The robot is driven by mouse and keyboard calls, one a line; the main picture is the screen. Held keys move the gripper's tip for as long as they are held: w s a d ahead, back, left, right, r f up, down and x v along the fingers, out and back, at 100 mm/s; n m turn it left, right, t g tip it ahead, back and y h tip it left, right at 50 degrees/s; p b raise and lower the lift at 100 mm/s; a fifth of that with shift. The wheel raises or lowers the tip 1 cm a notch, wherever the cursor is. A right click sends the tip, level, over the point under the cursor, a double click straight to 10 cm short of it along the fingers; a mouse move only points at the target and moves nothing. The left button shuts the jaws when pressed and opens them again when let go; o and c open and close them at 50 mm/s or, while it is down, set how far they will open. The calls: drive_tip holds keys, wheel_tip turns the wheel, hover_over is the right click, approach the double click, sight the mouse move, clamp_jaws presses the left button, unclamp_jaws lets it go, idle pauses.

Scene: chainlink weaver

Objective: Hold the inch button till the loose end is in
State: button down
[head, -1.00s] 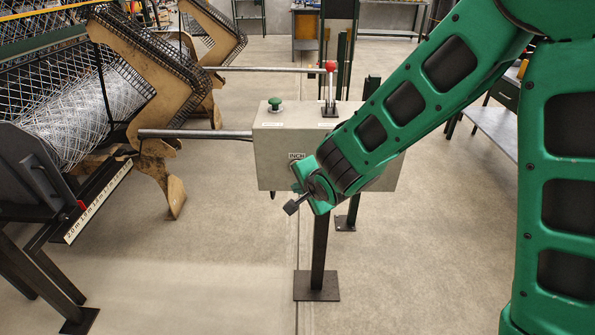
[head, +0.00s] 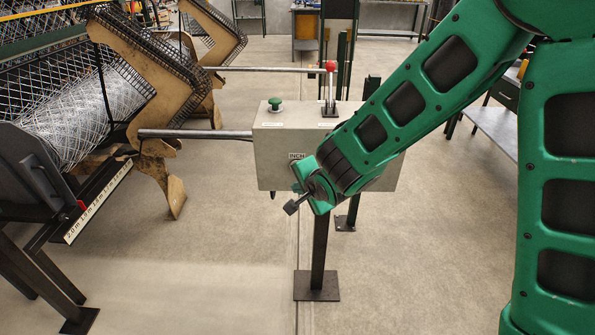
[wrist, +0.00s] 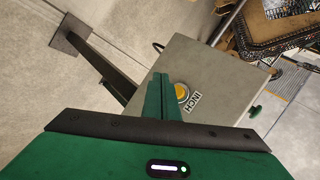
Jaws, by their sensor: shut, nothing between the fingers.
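The inch button (wrist: 182,91) is a round yellow-orange button on the face of a grey control box (head: 282,140). The INCH label (wrist: 193,103) is beside it in the wrist view; in the head view my arm hides the button. My gripper (wrist: 161,77) has its fingers together and empty, pointing at the box face. The fingertips overlap the button's left edge in the wrist view; I cannot tell whether they touch it. The mesh roll (head: 105,105) lies in the machine at left. I cannot make out a loose end.
The box stands on a dark post with a floor plate (head: 317,287). On top are a green knob (head: 275,105) and a red-topped lever (head: 330,68). A scale strip (head: 97,205) with a red marker (head: 82,205) runs along the machine. The front floor is clear.

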drive_tip(key=shift+s, duration=0.1)
drive_tip(key=s, duration=0.3)
drive_tip(key=shift+s, duration=0.3)
drive_tip(key=w, duration=0.9)
drive_tip(key=shift+d, duration=0.1)
idle(2.1)
drive_tip(key=shift+w, duration=0.3)
